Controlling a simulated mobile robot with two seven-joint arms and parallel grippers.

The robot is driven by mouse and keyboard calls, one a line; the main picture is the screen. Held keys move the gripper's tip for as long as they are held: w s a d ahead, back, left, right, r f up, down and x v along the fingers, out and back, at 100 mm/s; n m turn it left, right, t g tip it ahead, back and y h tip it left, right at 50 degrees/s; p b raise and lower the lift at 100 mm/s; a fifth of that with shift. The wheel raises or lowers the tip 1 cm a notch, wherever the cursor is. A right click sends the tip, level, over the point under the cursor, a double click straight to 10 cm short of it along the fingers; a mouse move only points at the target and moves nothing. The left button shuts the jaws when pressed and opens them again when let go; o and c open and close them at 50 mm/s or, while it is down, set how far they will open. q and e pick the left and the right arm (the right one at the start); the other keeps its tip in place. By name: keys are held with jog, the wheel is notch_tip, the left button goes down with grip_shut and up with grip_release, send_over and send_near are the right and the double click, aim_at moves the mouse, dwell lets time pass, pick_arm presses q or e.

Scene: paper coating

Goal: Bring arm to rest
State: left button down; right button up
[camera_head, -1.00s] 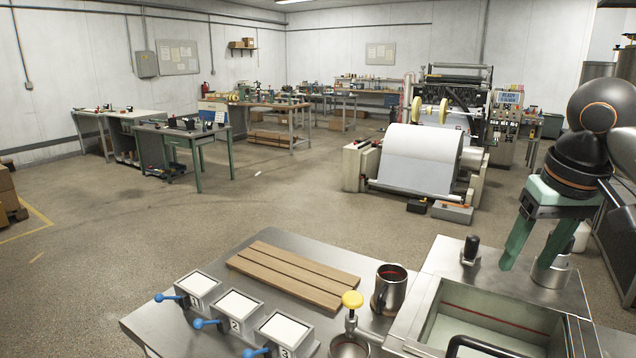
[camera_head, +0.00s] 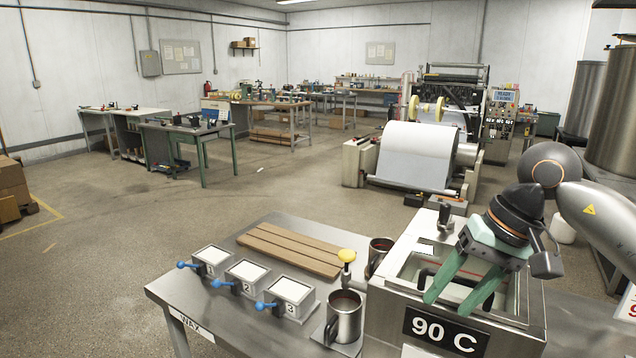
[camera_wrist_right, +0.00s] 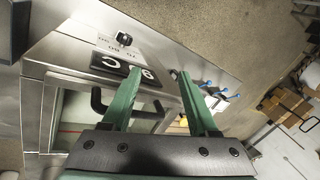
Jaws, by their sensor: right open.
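My right gripper (camera_head: 452,305) has green fingers that are spread apart with nothing between them. In the head view it hangs over the front right of the steel bath (camera_head: 395,315), which bears a "90 C" label (camera_head: 440,330). In the right wrist view the open fingers (camera_wrist_right: 152,75) point toward the label (camera_wrist_right: 112,65) and a black handle (camera_wrist_right: 95,100). I cannot tell from these views how far the fingertips are from the bath. My left gripper is not in view.
A steel mug (camera_head: 344,318) stands left of the bath, with another mug (camera_head: 376,254) behind it. Three numbered blocks with blue levers, among them block 2 (camera_head: 247,272), and a slatted wooden board (camera_head: 290,248) lie on the steel table (camera_head: 190,282). Open floor (camera_head: 110,270) lies to the left.

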jog(key=s+a+f+m+g+y, duration=0.1)
jog(key=s+a+f+m+y, duration=0.15)
jog(key=a+m+y, duration=0.65)
jog(key=s+a+f+m+g+y, duration=0.1)
jog(key=s+a+m+y, duration=0.45)
jog(key=a, duration=0.55)
jog(key=w+d+f+n+t+h, duration=0.25)
jog(key=f+n+t, duration=0.3)
jog(key=n, duration=0.65)
jog(key=w+d+f+n+t+h, duration=0.2)
jog(key=d+f+n+t+h, duration=0.25)
jog(key=n, duration=0.65)
jog(key=w+d+f+n+t+h, duration=0.25)
jog(key=f+n+t, duration=0.45)
jog(key=n, duration=0.5)
jog(key=s+d+f+m+g+h, duration=0.3)
jog(key=s+f+m, duration=0.5)
jog(key=f, duration=0.3)
jog(key=s+d+f+m+g+h, duration=0.3)
jog(key=s+d+f+m+g, duration=0.1)
jog(key=s+f+m, duration=0.5)
notch_tip(320, 180, down, 2)
jog(key=shift+s+d+f+h, duration=0.1)
jog(key=shift+s+d+h, duration=0.25)
jog(key=shift+s, duration=0.6)
jog(key=shift+c, duration=0.2)
